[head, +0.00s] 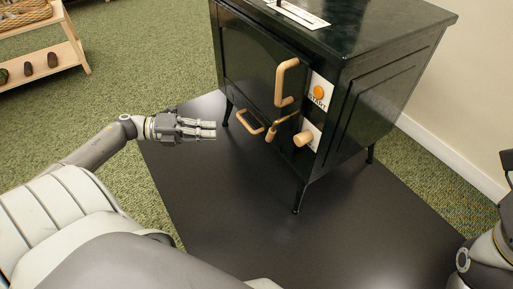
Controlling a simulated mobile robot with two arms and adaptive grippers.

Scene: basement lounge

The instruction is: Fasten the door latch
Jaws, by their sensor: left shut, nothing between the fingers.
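A dark green stove-like cabinet (290,75) stands on four-cornered legs, with its door facing left toward me. A tan, curved door handle (281,84) is on the door near its right edge. Below it is a small tan latch bar (279,125), tilted, its right end higher, close to the door edge. Whether it engages anything is too small to tell. My left gripper (212,130) is shut and empty, pointing right, to the left of the latch and apart from the cabinet. My right gripper's fingers do not show.
An orange button on a white START panel (320,91) and a round tan knob (303,139) are right of the door. A lower tan handle (249,122) sits below it. A black floor mat (240,215) lies underneath. A wooden shelf (45,65) stands back left.

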